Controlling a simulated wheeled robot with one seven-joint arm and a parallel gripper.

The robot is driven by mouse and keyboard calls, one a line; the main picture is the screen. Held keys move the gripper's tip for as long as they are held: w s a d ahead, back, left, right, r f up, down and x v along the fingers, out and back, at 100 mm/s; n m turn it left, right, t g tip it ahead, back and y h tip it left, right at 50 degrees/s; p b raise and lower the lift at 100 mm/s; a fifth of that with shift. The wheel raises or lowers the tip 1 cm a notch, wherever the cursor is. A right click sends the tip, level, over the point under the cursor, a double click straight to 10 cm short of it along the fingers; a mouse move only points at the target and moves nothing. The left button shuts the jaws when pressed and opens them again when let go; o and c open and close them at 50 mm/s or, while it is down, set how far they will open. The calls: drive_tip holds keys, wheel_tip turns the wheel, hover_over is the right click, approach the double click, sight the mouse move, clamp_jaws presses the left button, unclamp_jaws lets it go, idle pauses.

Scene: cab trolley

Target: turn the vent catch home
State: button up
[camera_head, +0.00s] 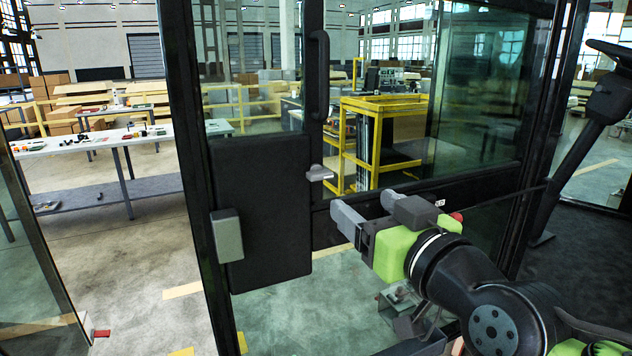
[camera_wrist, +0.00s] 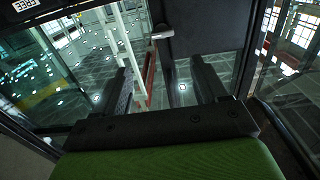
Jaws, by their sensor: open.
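The vent catch looks to be the small light-grey lever (camera_head: 319,173) at the right edge of the dark door panel, beside the window frame. It also shows at the top middle of the wrist view (camera_wrist: 161,32). My gripper (camera_head: 350,222) is below it and slightly right in the head view, apart from it. In the wrist view the two dark fingers (camera_wrist: 160,70) stand wide apart with nothing between them, and the lever lies beyond their tips. Its pivot is hard to make out.
The dark door panel (camera_head: 262,190) carries a grey box (camera_head: 227,236) at its left edge. A black vertical grab handle (camera_head: 320,75) is above the lever. The glass window (camera_head: 480,95) is at right. A yellow trolley frame (camera_head: 375,140) stands beyond the glass.

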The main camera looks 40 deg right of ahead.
sight(323, 175)
drive_tip(key=x, duration=0.4)
drive_tip(key=p+x, duration=0.1)
drive_tip(key=x, duration=0.7)
drive_tip(key=shift+w+a, duration=0.2)
drive_tip(key=shift+w, duration=0.15)
drive_tip(key=shift+s, duration=0.1)
drive_tip(key=c, duration=1.1)
drive_tip(key=shift+o, duration=0.2)
